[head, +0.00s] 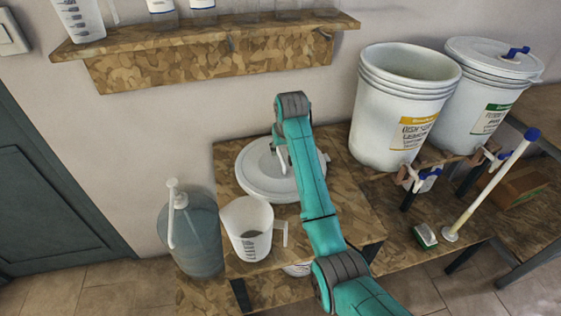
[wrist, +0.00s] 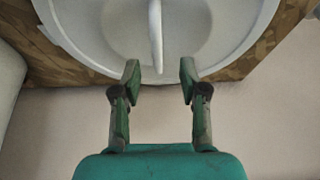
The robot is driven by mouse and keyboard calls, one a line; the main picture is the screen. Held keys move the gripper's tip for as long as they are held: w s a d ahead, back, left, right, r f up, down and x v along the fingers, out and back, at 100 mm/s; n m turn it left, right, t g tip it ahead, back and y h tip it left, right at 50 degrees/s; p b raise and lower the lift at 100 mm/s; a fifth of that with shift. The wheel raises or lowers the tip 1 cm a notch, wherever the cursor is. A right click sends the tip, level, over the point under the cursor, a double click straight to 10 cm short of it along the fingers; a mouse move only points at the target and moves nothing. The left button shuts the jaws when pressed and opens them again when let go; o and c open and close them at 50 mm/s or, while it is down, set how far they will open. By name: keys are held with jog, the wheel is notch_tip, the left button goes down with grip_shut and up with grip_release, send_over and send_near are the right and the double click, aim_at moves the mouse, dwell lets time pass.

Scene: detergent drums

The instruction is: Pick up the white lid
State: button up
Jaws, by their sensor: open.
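The white lid (head: 256,176) lies flat on a wooden stand beside the open drum, partly hidden behind my arm in the head view. In the wrist view the lid (wrist: 95,30) fills the top, with an upright white handle (wrist: 156,35) at its middle. My gripper (wrist: 160,75) is open and empty. Its two green fingers lie either side of the handle's line, with the handle's near end reaching between the fingertips in the picture. I cannot tell whether they touch the lid. In the head view my gripper is hidden behind my arm.
A white measuring jug (head: 249,229) and a blue pump bottle (head: 190,235) stand left of my arm. An open white drum (head: 386,120) and a lidded drum (head: 482,95) stand at the right. A wall shelf (head: 210,58) hangs above. A brush (head: 424,235) lies at right.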

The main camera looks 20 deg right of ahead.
aim_at(281, 154)
jog(key=shift+w+d+x, duration=0.1)
jog(key=shift+w+x, duration=0.05)
jog(key=shift+x, duration=1.65)
jog(key=shift+w+d+x, duration=0.1)
jog(key=shift+w+x, duration=0.1)
jog(key=shift+x, duration=1.6)
jog(key=shift+r, duration=0.2)
grip_shut()
